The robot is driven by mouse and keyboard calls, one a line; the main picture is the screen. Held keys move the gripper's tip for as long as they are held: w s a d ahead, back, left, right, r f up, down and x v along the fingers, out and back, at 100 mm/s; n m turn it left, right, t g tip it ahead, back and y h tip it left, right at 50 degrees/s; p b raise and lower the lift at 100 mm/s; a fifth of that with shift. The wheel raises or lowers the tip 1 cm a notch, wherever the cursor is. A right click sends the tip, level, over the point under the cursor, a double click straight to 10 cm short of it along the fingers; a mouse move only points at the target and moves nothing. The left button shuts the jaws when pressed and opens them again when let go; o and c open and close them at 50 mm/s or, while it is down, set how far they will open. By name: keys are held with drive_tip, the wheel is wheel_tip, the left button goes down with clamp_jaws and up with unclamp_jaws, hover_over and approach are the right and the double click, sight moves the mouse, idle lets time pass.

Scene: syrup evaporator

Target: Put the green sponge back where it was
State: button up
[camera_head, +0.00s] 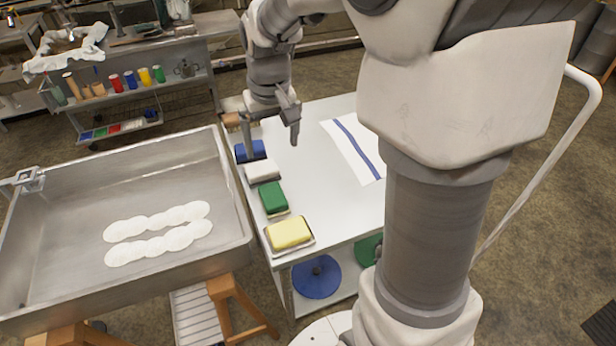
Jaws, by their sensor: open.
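The green sponge (272,195) lies near the left edge of the white table (325,215), in a row between a white sponge (263,171) and a yellow sponge (289,233). A pale edge shows beneath the green sponge. My gripper (272,148) points down at the far left part of the table, beyond the green sponge and apart from it. Its jaws are open with nothing between them. Its left finger overlaps a blue sponge (243,152) in the picture; I cannot tell if they touch.
A white cloth with a blue stripe (350,150) lies on the table's right side. A large metal pan (70,205) with pale round pieces stands left of the table. A brownish block (231,120) is behind the blue sponge. The table's middle is clear.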

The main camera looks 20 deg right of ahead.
drive_tip(key=s+r+t, duration=0.2)
drive_tip(key=s+r, duration=0.2)
drive_tip(key=s, duration=0.6)
drive_tip(key=s+r+t, duration=0.1)
drive_tip(key=s+r, duration=0.2)
drive_tip(key=s, duration=0.6)
drive_tip(key=shift+s+r+t, duration=0.35)
drive_tip(key=shift+r+t, duration=0.05)
